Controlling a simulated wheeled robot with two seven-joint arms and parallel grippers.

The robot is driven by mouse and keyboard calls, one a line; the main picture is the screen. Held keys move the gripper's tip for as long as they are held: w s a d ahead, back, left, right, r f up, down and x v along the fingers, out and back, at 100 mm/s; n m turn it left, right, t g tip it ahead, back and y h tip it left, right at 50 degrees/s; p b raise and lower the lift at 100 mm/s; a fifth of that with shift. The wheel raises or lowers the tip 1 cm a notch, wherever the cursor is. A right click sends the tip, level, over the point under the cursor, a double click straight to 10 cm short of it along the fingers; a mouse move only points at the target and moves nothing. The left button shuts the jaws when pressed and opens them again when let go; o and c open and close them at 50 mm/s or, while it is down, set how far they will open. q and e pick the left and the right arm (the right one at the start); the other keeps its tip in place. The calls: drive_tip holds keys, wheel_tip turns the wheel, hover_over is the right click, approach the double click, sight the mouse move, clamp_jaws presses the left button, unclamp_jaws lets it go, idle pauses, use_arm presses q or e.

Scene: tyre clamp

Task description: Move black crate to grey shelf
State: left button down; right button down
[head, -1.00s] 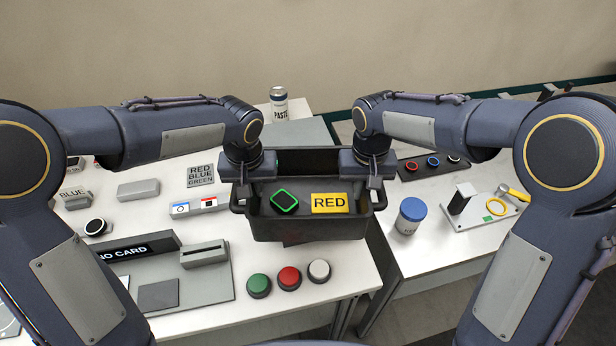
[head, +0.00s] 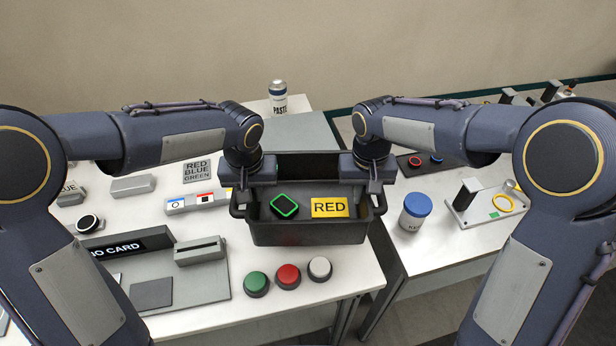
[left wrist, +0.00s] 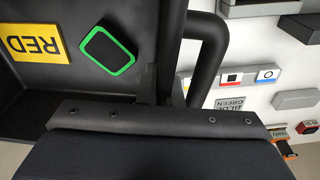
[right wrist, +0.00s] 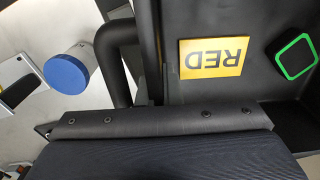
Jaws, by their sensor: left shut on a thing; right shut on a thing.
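The black crate (head: 310,234) is level in the middle of the head view, in front of the grey shelf (head: 292,131). Inside it lie a yellow RED card (head: 329,207) and a black tile with a green border (head: 284,206). My left gripper (head: 243,190) is shut on the crate's left handle, and my right gripper (head: 375,190) on its right handle. The handles also show in the left wrist view (left wrist: 207,60) and the right wrist view (right wrist: 118,60). The crate hides part of the shelf and table; its exact height above the table is unclear.
A PASTE can (head: 278,97) stands at the back beside the shelf. Green (head: 256,282), red and white buttons lie in front of the crate. A blue-lidded jar (head: 416,210) stands to the right, across a gap between tables. A card reader (head: 200,250) is at left.

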use_arm(q)
drive_tip(key=shift+f, duration=0.3)
use_arm(e)
drive_tip(key=shift+f, duration=0.3)
use_arm(q)
drive_tip(key=c, duration=1.6)
unclamp_jaws()
drive_tip(key=shift+s, duration=0.1)
use_arm(e)
drive_tip(key=c, duration=1.6)
unclamp_jaws()
drive_tip(key=shift+s, duration=0.1)
use_arm(q)
drive_tip(key=r, duration=0.5)
drive_tip(key=s+r, duration=0.1)
drive_tip(key=r, duration=0.2)
use_arm(e)
drive_tip(key=shift+r, duration=0.15)
wheel_tip(320, 180, up, 12)
drive_tip(key=shift+f, duration=0.1)
